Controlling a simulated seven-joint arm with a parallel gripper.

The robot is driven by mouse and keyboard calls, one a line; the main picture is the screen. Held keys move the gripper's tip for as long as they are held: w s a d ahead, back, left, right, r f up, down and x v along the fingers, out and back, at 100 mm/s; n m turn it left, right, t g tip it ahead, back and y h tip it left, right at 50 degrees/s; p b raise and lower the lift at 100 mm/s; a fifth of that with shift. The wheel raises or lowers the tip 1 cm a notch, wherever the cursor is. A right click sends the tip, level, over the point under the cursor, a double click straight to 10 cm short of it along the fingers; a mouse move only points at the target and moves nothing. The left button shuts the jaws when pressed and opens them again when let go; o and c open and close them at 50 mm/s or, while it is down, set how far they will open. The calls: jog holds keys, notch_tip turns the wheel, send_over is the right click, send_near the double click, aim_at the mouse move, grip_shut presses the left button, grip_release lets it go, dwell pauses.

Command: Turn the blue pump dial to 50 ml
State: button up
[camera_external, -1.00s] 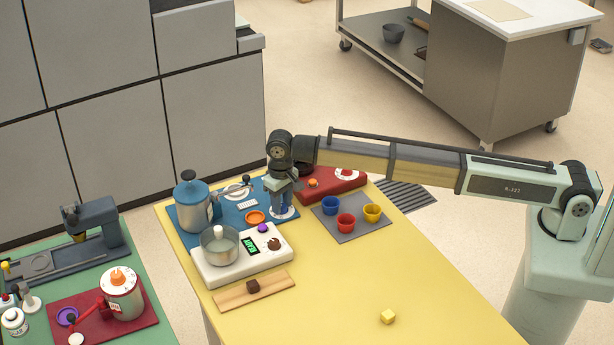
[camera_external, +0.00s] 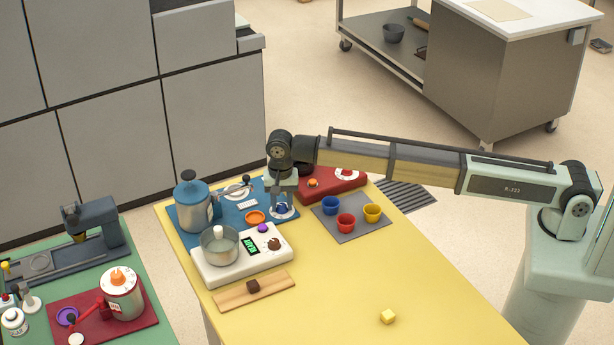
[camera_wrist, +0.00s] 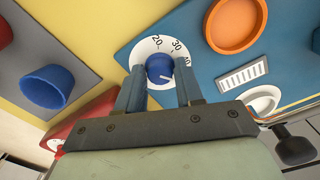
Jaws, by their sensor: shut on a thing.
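The blue pump dial (camera_wrist: 160,68) is a round blue knob with a white pointer line on a white scale disc (camera_wrist: 147,46). The numbers 20, 30 and about 40 show on the disc. The pointer line aims to the lower right in the wrist view, near or past the 40; the rest of the scale is hidden. My gripper (camera_wrist: 160,80) is shut on the dial, one finger on each side. In the external view my gripper (camera_external: 282,203) points down over the dial (camera_external: 281,210) on the blue pump base (camera_external: 262,190).
A blue-lidded pot (camera_external: 194,205) stands left on the blue base, with an orange dish (camera_external: 255,217) beside the dial. A white scale with a pot (camera_external: 220,245) is in front. A grey mat (camera_external: 357,228) with cups and a red board (camera_external: 325,193) lie to the right. The front table (camera_external: 340,290) is mostly clear.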

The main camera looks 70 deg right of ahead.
aim_at(282, 205)
dwell(0.4)
jog(key=o, duration=1)
jog(key=shift+r, duration=0.1)
notch_tip(282, 205, up, 14)
jog(key=shift+f, duration=0.15)
jog(key=shift+d, duration=0.1)
